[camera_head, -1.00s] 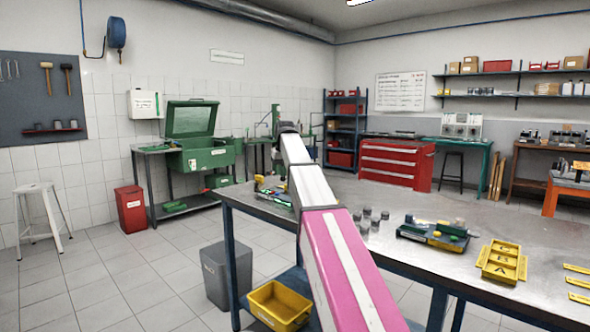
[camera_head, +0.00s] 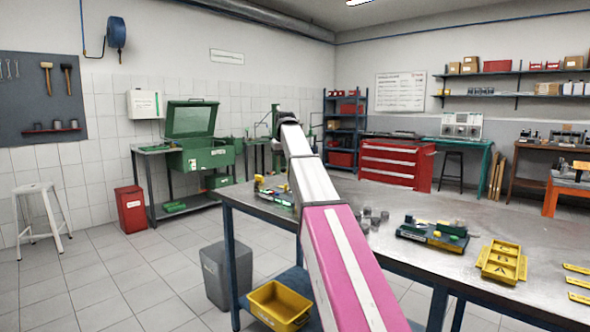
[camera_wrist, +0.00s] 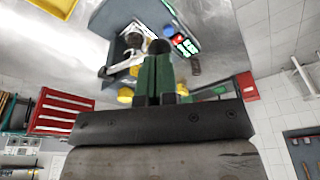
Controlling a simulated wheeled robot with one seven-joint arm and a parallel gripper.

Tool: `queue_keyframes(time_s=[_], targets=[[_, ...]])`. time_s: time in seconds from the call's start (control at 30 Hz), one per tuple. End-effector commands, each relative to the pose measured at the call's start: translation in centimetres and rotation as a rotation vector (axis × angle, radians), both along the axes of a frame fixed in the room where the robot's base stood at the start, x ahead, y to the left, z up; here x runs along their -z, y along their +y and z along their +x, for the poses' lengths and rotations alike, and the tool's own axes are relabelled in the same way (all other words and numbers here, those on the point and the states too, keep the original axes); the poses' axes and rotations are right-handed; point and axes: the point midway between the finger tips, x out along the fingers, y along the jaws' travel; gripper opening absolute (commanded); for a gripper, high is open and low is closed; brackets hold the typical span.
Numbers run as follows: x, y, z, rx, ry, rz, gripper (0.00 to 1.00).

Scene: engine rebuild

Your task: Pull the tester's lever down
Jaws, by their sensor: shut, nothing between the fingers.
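The tester (camera_head: 272,193) stands at the far left end of the long steel table, partly hidden by my arm in the head view. In the wrist view its dark base (camera_wrist: 118,60) shows beyond my fingers, with a lit green display (camera_wrist: 185,44) and a red button. A black round knob (camera_wrist: 159,46), seemingly the lever's, appears at my fingertips; I cannot tell whether they touch. My gripper (camera_wrist: 154,62) is shut and empty, its green fingers side by side. In the head view my arm hides the gripper.
On the steel table (camera_head: 330,195) are several grey cylinders (camera_head: 372,216), a green-and-black fixture (camera_head: 434,234) and a yellow tray (camera_head: 501,262). A yellow bin (camera_head: 279,305) sits on the lower shelf. A grey waste bin (camera_head: 218,277) stands left of the table.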

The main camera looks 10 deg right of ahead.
Motion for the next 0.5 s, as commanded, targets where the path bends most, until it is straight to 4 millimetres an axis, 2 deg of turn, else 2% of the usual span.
queue_keyframes(time_s=[0.5], targets=[[-3.6, -0.2, 0.2, 0.000, 0.000, 0.000, 0.00]])
